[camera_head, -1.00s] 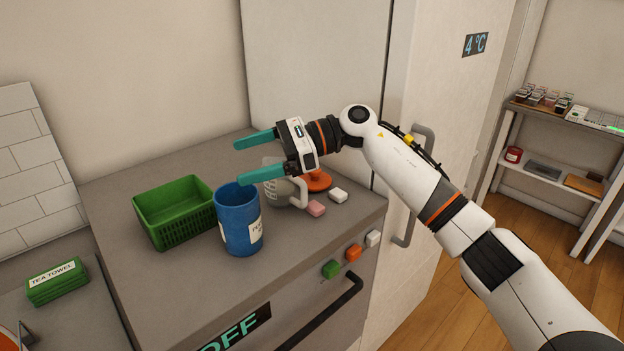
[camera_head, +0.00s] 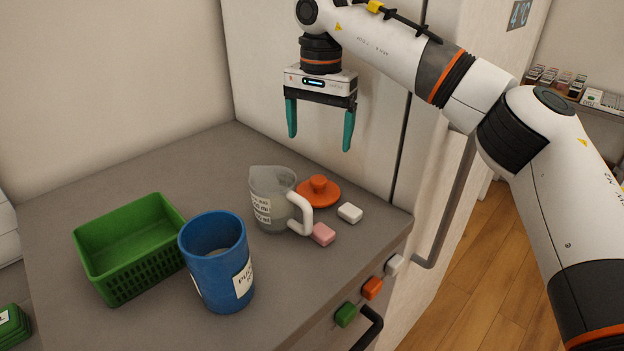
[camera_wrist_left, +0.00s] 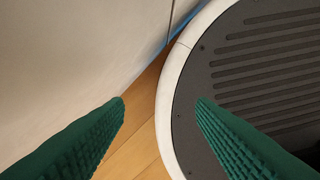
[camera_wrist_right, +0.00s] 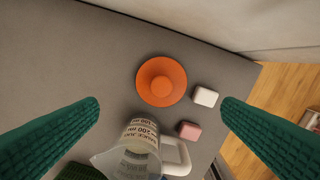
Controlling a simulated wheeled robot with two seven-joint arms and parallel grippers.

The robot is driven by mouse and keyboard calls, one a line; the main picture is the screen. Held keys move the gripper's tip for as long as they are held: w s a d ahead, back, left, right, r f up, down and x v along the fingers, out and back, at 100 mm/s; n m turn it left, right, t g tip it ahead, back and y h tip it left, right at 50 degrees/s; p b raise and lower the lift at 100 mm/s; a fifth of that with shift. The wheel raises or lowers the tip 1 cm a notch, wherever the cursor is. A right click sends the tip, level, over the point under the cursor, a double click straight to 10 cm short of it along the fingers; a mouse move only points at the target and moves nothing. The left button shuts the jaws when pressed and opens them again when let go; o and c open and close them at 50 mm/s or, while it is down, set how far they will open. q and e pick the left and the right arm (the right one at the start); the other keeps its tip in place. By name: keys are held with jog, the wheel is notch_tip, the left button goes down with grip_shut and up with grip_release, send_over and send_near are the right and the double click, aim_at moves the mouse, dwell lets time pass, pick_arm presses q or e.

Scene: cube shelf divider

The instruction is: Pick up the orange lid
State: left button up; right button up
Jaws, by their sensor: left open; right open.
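The orange lid (camera_head: 319,191) lies flat on the grey counter, knob up, behind and right of the measuring jug. In the right wrist view the lid (camera_wrist_right: 161,81) shows whole, a little above the line between the fingertips. My right gripper (camera_head: 319,143) is open and empty, pointing down, well above the counter over the lid's area; its fingers also show in the right wrist view (camera_wrist_right: 160,103). My left gripper (camera_wrist_left: 160,99) is open and empty, over the floor beside my round base; it is outside the head view.
The clear measuring jug (camera_head: 270,200) stands close to the lid, its white handle to the right. A white block (camera_head: 350,213) and a pink block (camera_head: 322,234) lie nearby. A blue container (camera_head: 215,262) and green basket (camera_head: 130,247) stand left. A fridge (camera_head: 380,150) rises behind.

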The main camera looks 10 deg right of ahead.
aim_at(318, 179)
jog(key=f, duration=0.6)
jog(key=shift+s+d+p, duration=0.2)
jog(key=shift+s+p, duration=0.05)
jog(key=shift+p, duration=0.15)
jog(key=shift+w+a+f, duration=0.1)
jog(key=shift+w+f, duration=0.05)
jog(key=shift+f, duration=0.45)
jog(key=f, duration=0.1)
jog(key=f+p, duration=0.1)
jog(key=f, duration=0.1)
jog(key=shift+s+a+f, duration=0.15)
jog(key=shift+s+f, duration=0.05)
jog(key=shift+f, duration=0.05)
jog(key=shift+w+f, duration=0.1)
jog(key=shift+f, duration=0.3)
pick_arm(q)
jog(key=shift+s+r, duration=0.3)
jog(key=shift+r, duration=0.25)
jog(key=shift+s+r, duration=0.25)
jog(key=shift+r, duration=0.3)
jog(key=shift+s, duration=0.1)
pick_arm(e)
jog(key=shift+c, duration=0.2)
pick_arm(q)
jog(key=shift+s, duration=0.15)
pick_arm(e)
jog(key=c, duration=0.9)
